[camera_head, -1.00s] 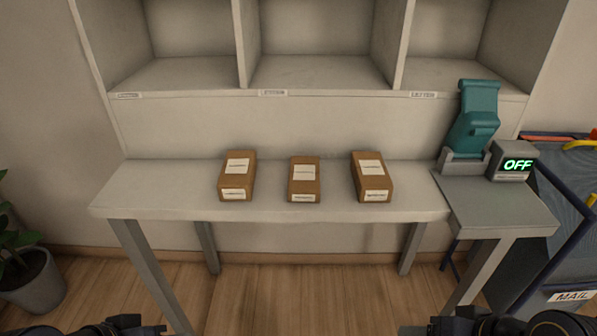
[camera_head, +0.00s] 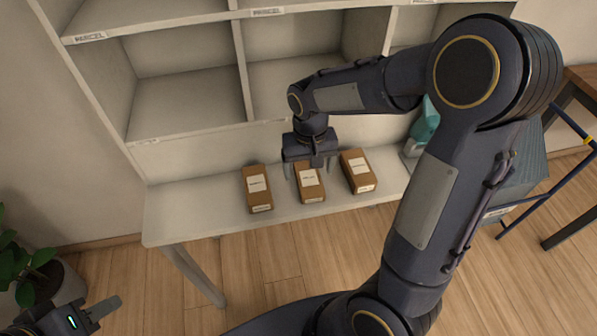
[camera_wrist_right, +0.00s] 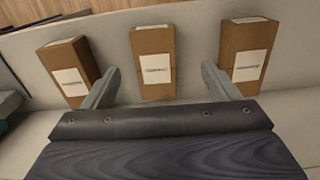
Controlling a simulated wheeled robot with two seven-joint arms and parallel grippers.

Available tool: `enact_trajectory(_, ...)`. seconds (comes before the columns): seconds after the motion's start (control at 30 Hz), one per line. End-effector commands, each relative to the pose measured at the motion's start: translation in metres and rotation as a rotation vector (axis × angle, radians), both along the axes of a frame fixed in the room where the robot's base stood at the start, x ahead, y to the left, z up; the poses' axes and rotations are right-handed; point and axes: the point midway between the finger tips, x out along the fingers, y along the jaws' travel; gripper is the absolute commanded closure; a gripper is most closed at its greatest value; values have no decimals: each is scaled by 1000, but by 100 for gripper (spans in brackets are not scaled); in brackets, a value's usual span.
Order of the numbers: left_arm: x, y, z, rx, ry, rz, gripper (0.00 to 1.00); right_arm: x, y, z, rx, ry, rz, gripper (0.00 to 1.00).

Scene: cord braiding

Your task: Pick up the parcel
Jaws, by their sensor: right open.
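Three brown cardboard parcels with white labels lie in a row on the grey table: a left parcel (camera_head: 258,196), a middle parcel (camera_head: 310,191) and a right parcel (camera_head: 358,178). My right gripper (camera_head: 310,173) is open and empty at the middle parcel, its fingers pointing down. In the right wrist view the middle parcel (camera_wrist_right: 153,82) shows between the two fingers, with a gap on each side; I see no contact. The other two parcels lie outside the fingers. My left gripper (camera_head: 95,312) is at the lower left, away from the table; its opening is unclear.
The table (camera_head: 190,213) has bare room left of the parcels. A shelf unit (camera_head: 185,110) with compartments stands behind it. A teal device (camera_head: 425,122) is partly hidden by my right arm. A plant (camera_head: 25,265) stands on the floor at left.

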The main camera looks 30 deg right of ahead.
Motion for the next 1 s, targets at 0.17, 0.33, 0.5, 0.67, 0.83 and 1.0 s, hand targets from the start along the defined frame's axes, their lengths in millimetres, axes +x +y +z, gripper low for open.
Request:
enact_trajectory(0.17,0,0,-2,0,0,0,64,-1,-2,-22,0,4,0,18)
enact_trajectory(0.33,0,0,0,0,0,0,64,0,-10,-47,1,5,-1,18)
enact_trajectory(0.5,0,0,0,0,0,0,64,0,-9,-65,1,2,1,18)
enact_trajectory(0.67,0,0,0,0,0,0,64,1,-9,-66,2,-1,1,18)
enact_trajectory(0.83,0,0,0,0,0,0,64,1,-9,-66,2,-1,1,29)
enact_trajectory(1.0,0,0,0,0,0,0,64,1,-9,-66,2,-1,1,51)
